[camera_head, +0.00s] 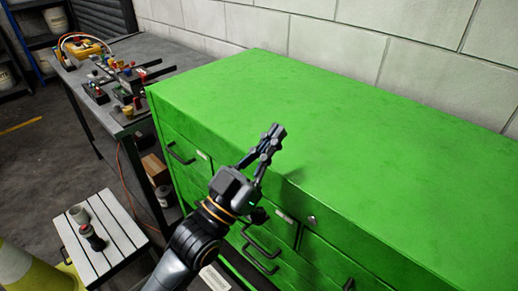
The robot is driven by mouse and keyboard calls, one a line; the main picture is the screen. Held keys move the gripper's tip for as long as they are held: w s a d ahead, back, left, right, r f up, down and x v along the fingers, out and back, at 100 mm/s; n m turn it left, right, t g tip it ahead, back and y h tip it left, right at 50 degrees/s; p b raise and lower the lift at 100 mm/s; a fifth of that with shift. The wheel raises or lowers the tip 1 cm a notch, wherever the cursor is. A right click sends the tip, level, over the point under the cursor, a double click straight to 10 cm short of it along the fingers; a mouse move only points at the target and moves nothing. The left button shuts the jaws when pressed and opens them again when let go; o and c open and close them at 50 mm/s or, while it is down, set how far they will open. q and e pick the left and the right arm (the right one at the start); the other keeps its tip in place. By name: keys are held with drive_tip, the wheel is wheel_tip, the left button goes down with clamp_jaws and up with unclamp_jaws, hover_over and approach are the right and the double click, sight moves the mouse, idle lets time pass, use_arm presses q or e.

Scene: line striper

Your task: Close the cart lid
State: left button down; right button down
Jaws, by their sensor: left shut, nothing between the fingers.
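The green cart (181,183) fills the middle and right, with several drawers and dark handles on its front. Its lid (330,120) lies flat on top, with no gap that I can see along the front edge. My left gripper (277,132) is shut and empty, over the lid's front edge. I cannot tell whether its fingertips touch the lid. My left arm hides part of the cart's front. My right gripper is not in view.
A dark workbench (128,52) with tools and coloured parts stands left of the cart. A slatted white stool (118,236) with a can and a cup is at lower left. A yellow cone (22,268) is in the corner. A block wall (330,40) runs behind the cart.

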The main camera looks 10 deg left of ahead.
sight(277, 159)
use_arm(q)
drive_tip(key=shift+p+x, duration=0.3)
drive_tip(key=shift+x, duration=1.3)
drive_tip(key=shift+f, duration=0.1)
drive_tip(key=f+b, duration=0.1)
drive_tip(key=f, duration=0.1)
drive_tip(key=f+b, duration=0.3)
drive_tip(key=f, duration=0.2)
drive_tip(key=shift+s+a+b, duration=0.3)
drive_tip(key=shift+s+a, duration=0.05)
drive_tip(key=shift+s, duration=0.05)
